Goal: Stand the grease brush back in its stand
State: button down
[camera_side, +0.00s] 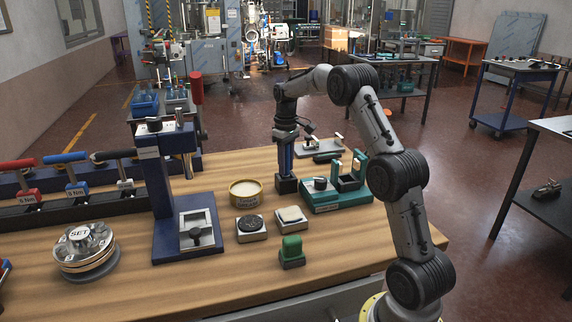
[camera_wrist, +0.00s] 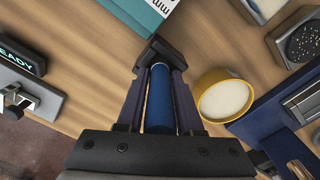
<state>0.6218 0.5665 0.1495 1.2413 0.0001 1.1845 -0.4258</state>
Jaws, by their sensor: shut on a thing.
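My gripper (camera_side: 286,165) points down over the far part of the wooden bench. In the wrist view its two fingers (camera_wrist: 160,85) are shut on a blue cylindrical handle, which I take for the grease brush (camera_wrist: 160,108). A small black block, seemingly the stand (camera_side: 287,185), sits directly below the gripper; it also shows in the wrist view (camera_wrist: 172,50) at the far end of the handle. The brush's lower end is hidden, so I cannot tell whether it is inside the block or just above it.
A yellow tin (camera_side: 245,190) with pale contents stands close left of the block. A teal fixture (camera_side: 322,200) is close on the right. A grey plate with a small part (camera_side: 318,147) lies behind. Two square pads, a green-topped block (camera_side: 291,250) and a blue press (camera_side: 168,200) stand nearer.

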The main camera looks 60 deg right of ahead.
jog(key=shift+f, duration=0.15)
jog(key=c, duration=0.6)
grip_release()
jog(key=shift+o, duration=0.2)
